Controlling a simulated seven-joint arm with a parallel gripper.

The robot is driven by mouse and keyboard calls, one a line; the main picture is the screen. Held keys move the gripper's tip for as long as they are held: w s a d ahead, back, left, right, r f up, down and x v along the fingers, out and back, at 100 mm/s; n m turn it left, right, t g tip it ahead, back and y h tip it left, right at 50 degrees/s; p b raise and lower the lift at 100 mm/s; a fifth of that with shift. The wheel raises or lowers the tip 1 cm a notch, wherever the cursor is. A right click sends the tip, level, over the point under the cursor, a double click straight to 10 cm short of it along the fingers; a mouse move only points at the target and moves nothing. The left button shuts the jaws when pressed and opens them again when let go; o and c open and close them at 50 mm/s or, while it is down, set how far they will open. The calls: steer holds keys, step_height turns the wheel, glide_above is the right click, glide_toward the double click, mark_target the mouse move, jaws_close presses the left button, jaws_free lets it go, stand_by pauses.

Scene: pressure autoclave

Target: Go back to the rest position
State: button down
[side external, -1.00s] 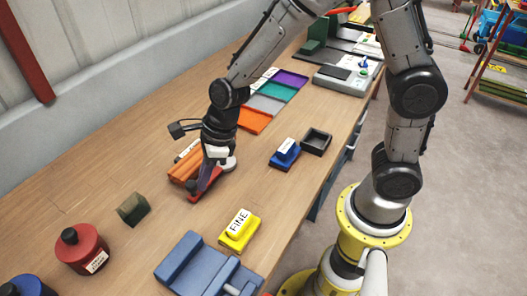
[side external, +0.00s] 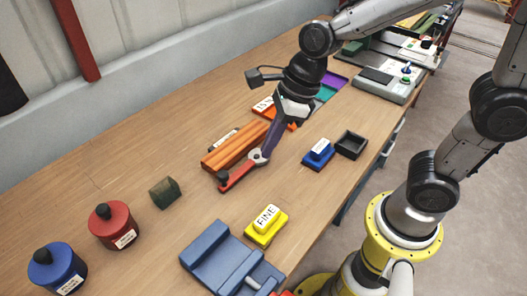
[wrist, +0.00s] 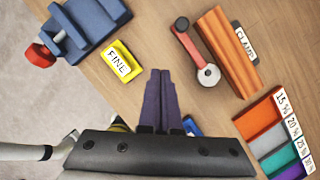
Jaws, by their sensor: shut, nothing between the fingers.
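My gripper (side external: 268,150) is shut and empty, with its dark fingers pointing down over the wooden bench. In the wrist view the fingers (wrist: 160,75) are together, over bare wood between the yellow block and the red lever. The orange ribbed clamp block (side external: 235,146) lies on the bench, and its label reads CLAMP in the wrist view. The red lever (side external: 238,176) with a round grey pivot lies beside it. In the side view the fingertips overlap the pivot; in the wrist view they are apart from it (wrist: 208,75).
A yellow FINE block (side external: 266,226), a blue vise (side external: 215,250) and a blue block (side external: 318,152) stand nearby. A black open tray (side external: 351,145), red bottle (side external: 115,225), blue bottle (side external: 57,267) and green block (side external: 165,193) are also on the bench. Coloured labelled plates (wrist: 265,117) lie beyond the clamp.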

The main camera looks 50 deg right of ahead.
steer(key=shift+r, duration=0.1)
steer(key=s+d+r+n+t, duration=0.3)
steer(key=s+d+r+n, duration=0.1)
steer(key=d+r, duration=0.25)
steer(key=s+d+n+h, duration=0.1)
steer(key=s+n, duration=0.3)
steer(key=n, duration=0.7)
steer(key=s+d+n+h, duration=0.2)
steer(key=s+d+n, duration=0.2)
steer(key=n, duration=0.7)
steer(key=shift+s+d+f, duration=0.3)
steer(key=shift+f, duration=0.1)
